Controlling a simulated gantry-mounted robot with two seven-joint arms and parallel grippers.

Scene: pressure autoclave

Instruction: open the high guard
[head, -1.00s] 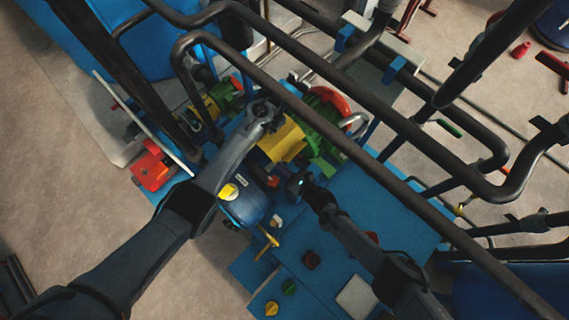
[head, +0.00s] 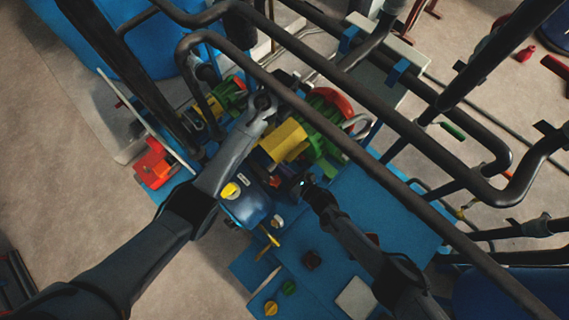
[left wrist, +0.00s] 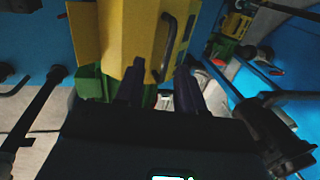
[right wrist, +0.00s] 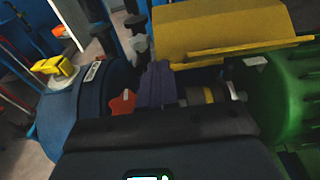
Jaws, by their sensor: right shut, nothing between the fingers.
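A yellow guard (head: 284,140) sits beside the green pump housing in the head view, between my two arms. In the left wrist view, a yellow guard (left wrist: 135,35) with a dark bar handle (left wrist: 167,45) is close ahead. My left gripper (left wrist: 158,88) is open, its fingers apart either side of the handle's lower end; contact cannot be told. My right gripper (right wrist: 155,82) is shut and empty. In the right wrist view, a yellow guard (right wrist: 230,28) stands above and beyond it, over a shaft coupling (right wrist: 207,95).
Dark pipes (head: 330,95) cross above the work area, close to both arms. A blue motor (head: 246,205) with a yellow cap lies below the guard. A blue base (head: 370,200) extends right. A red box (head: 155,168) stands at left.

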